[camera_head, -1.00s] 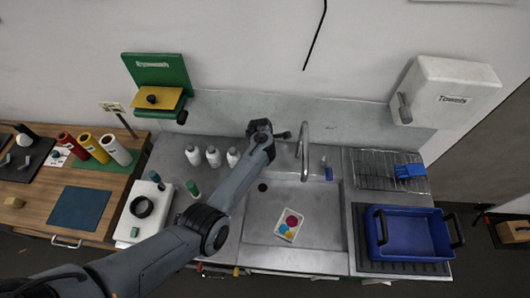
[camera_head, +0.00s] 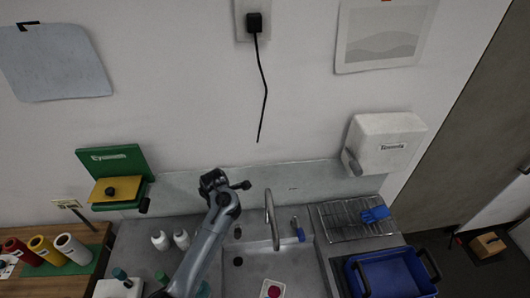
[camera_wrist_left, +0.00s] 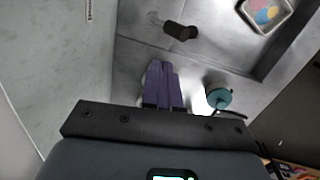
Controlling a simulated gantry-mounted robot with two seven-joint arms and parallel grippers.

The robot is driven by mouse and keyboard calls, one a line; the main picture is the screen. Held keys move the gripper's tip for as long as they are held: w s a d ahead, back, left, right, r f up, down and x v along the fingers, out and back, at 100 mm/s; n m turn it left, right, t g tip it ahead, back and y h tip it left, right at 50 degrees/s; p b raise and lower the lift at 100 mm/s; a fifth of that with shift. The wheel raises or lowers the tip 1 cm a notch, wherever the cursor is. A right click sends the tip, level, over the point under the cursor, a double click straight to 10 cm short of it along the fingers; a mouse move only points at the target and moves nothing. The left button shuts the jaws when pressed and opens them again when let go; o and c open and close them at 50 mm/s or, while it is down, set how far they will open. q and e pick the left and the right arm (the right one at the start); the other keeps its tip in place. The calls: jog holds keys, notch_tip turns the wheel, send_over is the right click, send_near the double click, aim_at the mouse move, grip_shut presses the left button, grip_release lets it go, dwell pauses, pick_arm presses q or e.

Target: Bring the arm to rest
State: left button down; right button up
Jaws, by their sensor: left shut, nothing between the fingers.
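My left arm (camera_head: 204,250) rises from the bottom of the head view, in front of the sink counter. My left gripper (camera_head: 224,187) is at its upper end, left of the tap, against the backsplash in the picture. In the left wrist view its two fingers (camera_wrist_left: 161,68) lie together, with nothing between them. I cannot tell the gap to the counter. My right arm and gripper are not in view.
The tap (camera_head: 270,220) stands right of my gripper. White bottles (camera_head: 160,240) stand left of my arm. A green wall holder (camera_head: 113,160) is at left, a towel dispenser (camera_head: 383,143) at right. A blue tub (camera_head: 392,272) is at lower right.

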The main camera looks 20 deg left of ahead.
pick_arm(q)
jog(key=s+d+f+m, duration=0.1)
jog(key=s+f+m, duration=0.1)
jog(key=s+m, duration=0.6)
jog(key=s+f+m, duration=0.3)
jog(key=s+m, duration=0.2)
jog(key=s, duration=0.5)
jog(key=s+d+r+m, duration=0.2)
jog(key=s+r+m, duration=0.1)
jog(key=s+m, duration=0.3)
jog(key=s+d+r+m+t+p, duration=0.1)
jog(key=s+r+m, duration=0.3)
jog(key=s, duration=0.6)
jog(key=shift+s+d+r+m+t, duration=0.35)
jog(key=shift+d+m, duration=0.15)
jog(key=shift+m, duration=0.7)
jog(key=shift+w+f, duration=0.1)
